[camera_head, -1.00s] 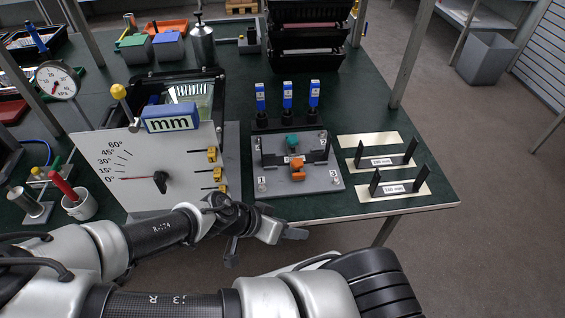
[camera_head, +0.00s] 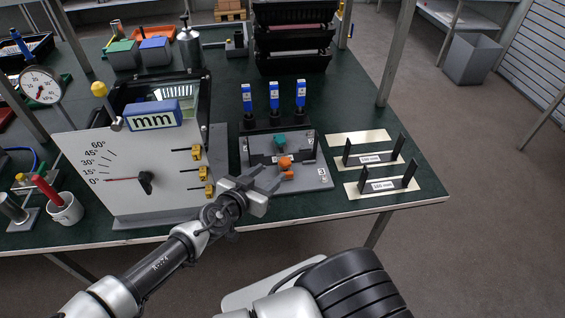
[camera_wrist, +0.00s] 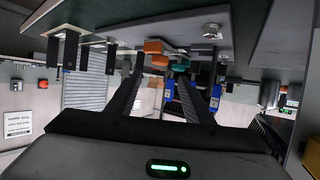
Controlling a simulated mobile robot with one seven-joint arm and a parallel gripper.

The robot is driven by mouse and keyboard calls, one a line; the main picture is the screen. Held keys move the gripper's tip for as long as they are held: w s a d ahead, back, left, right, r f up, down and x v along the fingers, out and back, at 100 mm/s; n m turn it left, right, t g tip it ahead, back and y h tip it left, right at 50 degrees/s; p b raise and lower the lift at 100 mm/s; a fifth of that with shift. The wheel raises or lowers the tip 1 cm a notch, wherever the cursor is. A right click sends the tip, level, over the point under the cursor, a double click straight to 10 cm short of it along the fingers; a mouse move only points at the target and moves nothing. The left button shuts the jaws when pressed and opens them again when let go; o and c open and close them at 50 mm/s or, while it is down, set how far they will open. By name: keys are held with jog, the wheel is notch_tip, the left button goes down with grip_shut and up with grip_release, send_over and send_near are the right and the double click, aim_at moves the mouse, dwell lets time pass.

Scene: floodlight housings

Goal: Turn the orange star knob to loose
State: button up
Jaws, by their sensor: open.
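The orange star knob (camera_head: 285,162) sits on a grey fixture plate (camera_head: 312,182) near the table's front edge, with an orange part just in front of it. A teal knob (camera_head: 279,142) stands behind it. In the wrist view, which looks upside down, the orange knob (camera_wrist: 153,47) and the teal knob (camera_wrist: 180,67) show beyond the fingertips. My gripper (camera_head: 272,178) is open and empty, at the plate's front left side, close to the orange parts. In the wrist view its two fingers (camera_wrist: 160,80) are spread apart. Contact with the knob cannot be told; its pointer setting is too small to read.
A white angle-scale panel (camera_head: 130,180) with yellow-tagged parts stands left of the plate. Several blue-topped tools (camera_head: 274,97) stand behind it. Two light plates with black uprights (camera_head: 383,186) lie to the right.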

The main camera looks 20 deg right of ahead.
aim_at(285, 161)
jog(key=x, duration=1)
jog(key=shift+f, duration=0.1)
jog(key=c, duration=1)
jog(key=shift+c, duration=0.2)
